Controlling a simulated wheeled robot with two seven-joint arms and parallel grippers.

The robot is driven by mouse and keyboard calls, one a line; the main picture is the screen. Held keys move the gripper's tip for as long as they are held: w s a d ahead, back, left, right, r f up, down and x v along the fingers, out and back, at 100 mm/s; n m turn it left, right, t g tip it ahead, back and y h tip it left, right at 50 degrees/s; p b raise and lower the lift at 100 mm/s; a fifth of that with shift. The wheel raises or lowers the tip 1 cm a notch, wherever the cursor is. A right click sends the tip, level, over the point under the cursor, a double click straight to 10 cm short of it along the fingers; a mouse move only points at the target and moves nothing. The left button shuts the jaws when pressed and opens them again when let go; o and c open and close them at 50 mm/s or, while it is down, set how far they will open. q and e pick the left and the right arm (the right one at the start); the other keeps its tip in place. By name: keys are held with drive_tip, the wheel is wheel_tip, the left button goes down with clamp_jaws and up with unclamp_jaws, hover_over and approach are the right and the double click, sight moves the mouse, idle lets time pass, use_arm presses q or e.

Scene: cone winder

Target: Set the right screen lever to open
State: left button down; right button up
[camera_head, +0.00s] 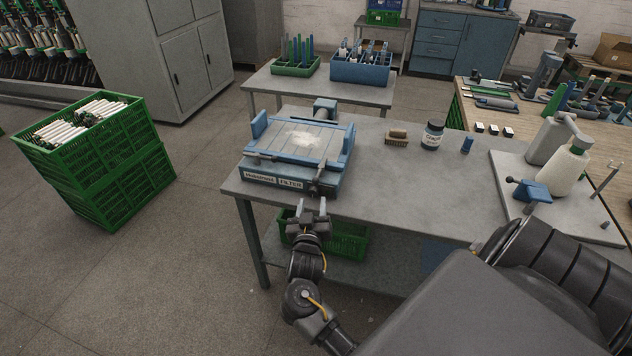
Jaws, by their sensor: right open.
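The blue filter unit (262,179) stands on the grey table, with a label reading "FILTER" on its front. Its flat grey screen (283,143) carries a pale patch of what looks like lint. A dark lever (317,183) is at the unit's front right corner; its exact setting is too small to tell. Another dark lever-like part (258,156) is at the left side. My right gripper (311,208) is open, just in front of the table edge below the right lever. It appears empty and apart from the lever. My left gripper is not in view.
A brush (397,137), a dark jar (433,134) and a small blue object (467,145) stand right of the unit. Green crates (100,165) stand on the floor at left. The grey tabletop (400,185) is clear in front.

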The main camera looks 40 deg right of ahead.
sight(315, 184)
drive_tip(key=p+x, duration=0.1)
drive_tip(key=x, duration=0.9)
drive_tip(key=shift+w+d+f, duration=0.1)
drive_tip(key=shift+w+d, duration=0.15)
drive_tip(key=shift+w, duration=0.05)
